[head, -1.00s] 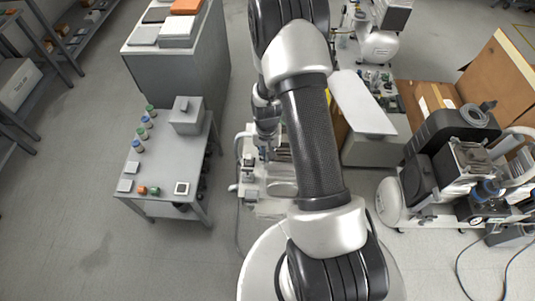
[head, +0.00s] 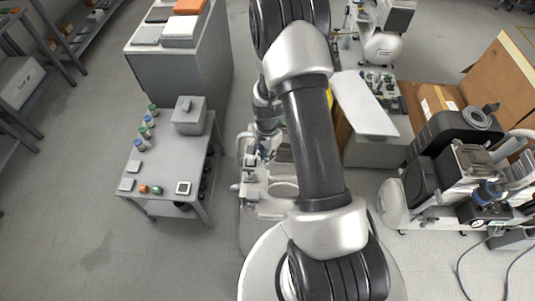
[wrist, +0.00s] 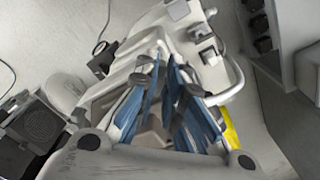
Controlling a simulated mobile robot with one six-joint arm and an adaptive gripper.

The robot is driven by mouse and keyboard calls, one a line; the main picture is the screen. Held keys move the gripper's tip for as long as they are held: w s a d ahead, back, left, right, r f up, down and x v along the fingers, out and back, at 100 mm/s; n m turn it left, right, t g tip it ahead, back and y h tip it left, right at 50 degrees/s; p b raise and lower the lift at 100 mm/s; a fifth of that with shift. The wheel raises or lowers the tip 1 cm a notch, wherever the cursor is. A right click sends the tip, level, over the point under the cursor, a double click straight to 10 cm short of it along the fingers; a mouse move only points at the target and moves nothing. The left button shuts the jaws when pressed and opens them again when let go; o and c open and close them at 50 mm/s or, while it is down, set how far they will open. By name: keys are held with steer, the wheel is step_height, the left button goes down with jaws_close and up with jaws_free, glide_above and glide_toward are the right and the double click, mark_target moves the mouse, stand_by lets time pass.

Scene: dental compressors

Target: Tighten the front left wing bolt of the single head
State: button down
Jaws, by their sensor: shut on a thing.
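The single head compressor (head: 250,190) is a pale unit low on the floor, partly hidden behind my arm in the head view. In the wrist view its light grey body (wrist: 150,50) lies beyond my fingers. My gripper (wrist: 166,70) has dark fingers with blue parts, pointing at this body and closed in on something small between the tips. The fingers cover the wing bolt, so its shape and seating cannot be made out. In the head view my gripper is small and mostly hidden by my arm.
A grey cart (head: 165,170) with bottles and a box stands to the left. A grey cabinet (head: 180,65) stands behind it. A larger compressor (head: 450,165) and cardboard boxes (head: 435,95) stand to the right. Open floor lies at the lower left.

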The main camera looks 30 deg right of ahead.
stand_by(0.4)
steer(key=c, duration=2)
jaws_free()
steer(key=shift+o, duration=0.2)
steer(key=shift+r, duration=0.1)
step_height(320, 180, up, 12)
